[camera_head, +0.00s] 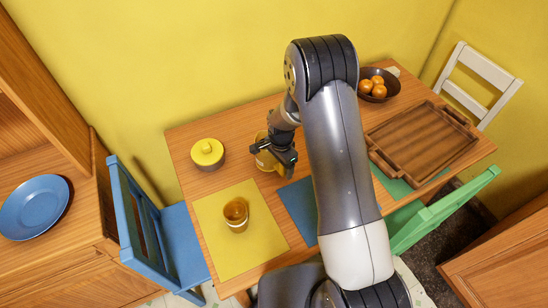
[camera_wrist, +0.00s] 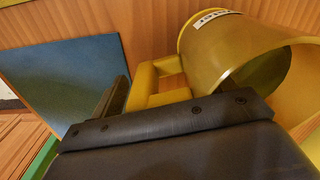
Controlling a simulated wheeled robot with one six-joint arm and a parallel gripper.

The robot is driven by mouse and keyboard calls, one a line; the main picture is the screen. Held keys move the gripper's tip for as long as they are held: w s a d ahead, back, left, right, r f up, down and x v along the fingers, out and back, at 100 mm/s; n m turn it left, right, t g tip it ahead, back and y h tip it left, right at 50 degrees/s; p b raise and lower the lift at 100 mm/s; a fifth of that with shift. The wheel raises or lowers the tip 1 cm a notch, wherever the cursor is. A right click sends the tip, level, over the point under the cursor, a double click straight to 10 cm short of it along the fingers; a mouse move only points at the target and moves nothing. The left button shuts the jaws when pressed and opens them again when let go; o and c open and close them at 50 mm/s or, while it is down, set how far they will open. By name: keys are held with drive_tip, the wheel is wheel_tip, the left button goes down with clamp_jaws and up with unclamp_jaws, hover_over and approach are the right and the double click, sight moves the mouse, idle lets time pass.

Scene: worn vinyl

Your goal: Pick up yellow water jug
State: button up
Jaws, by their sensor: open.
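The yellow water jug (camera_head: 265,163) stands on the wooden table near the back wall, mostly hidden behind my gripper in the head view. In the wrist view the jug (camera_wrist: 225,45) shows its round translucent rim, a small white label, and a squared yellow handle (camera_wrist: 143,85) on its left. My gripper (camera_head: 273,158) is open at the jug. In the wrist view one dark finger stands left of the handle and the other shows partly at the jug's side, with the handle between them. Whether the fingers touch it I cannot tell.
A yellow lidded pot (camera_head: 207,153) stands left of the jug. An amber cup (camera_head: 236,214) stands on a yellow placemat (camera_head: 265,236) in front. A blue placemat (camera_head: 297,205) lies nearby. A bowl of oranges (camera_head: 391,82) and a wooden tray (camera_head: 425,140) are at the right.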

clamp_jaws()
idle(0.8)
